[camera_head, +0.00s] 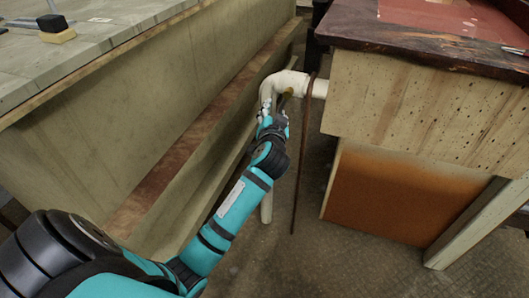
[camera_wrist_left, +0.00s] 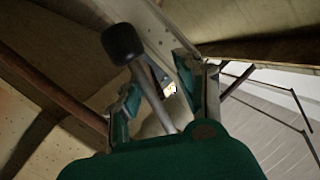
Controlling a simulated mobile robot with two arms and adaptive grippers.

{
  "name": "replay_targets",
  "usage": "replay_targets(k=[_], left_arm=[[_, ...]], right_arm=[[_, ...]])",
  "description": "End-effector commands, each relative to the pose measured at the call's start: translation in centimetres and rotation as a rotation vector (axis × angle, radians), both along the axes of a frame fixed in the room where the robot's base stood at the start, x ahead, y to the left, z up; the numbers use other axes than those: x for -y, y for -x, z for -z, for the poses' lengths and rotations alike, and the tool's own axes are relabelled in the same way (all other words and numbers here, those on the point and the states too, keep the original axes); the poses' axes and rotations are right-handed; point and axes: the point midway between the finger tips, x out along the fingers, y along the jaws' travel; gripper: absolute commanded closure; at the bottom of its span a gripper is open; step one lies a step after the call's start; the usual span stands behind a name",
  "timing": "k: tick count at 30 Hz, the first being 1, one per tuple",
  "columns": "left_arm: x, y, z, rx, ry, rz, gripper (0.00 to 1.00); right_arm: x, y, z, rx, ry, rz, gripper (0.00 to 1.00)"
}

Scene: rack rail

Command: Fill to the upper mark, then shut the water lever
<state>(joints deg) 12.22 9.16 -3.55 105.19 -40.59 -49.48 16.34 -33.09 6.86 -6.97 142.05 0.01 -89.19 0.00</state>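A white pipe (camera_head: 291,82) bends beside the right-hand bench, and its lower length shows below my arm. My left gripper (camera_head: 272,118) is at the pipe's bend and hides part of it. In the left wrist view, a metal lever (camera_wrist_left: 150,90) with a black knob (camera_wrist_left: 122,43) reaches between the two spread fingers of my left gripper (camera_wrist_left: 162,92). The fingers look apart, with room beside the rod; contact cannot be told. No water, vessel or fill mark can be made out. My right gripper is not in view.
A long grey bench (camera_head: 150,75) runs along the left. A brown-topped bench (camera_head: 420,105) with an orange panel stands at the right. A thin brown rod (camera_head: 303,150) leans against the pipe. Floor (camera_head: 330,260) is clear in front.

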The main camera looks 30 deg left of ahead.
Motion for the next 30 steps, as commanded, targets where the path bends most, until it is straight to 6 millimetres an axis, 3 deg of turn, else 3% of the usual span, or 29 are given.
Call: replay_targets(k=[11, 30], left_arm=[[-2.7, 0.6, -2.4, -0.099, -0.43, -0.002, 0.66], [4.0, 11.0, -2.3, -0.102, -0.415, 0.0, 0.66]], right_arm=[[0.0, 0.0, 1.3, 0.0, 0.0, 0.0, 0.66], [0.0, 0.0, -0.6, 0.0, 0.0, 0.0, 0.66]])
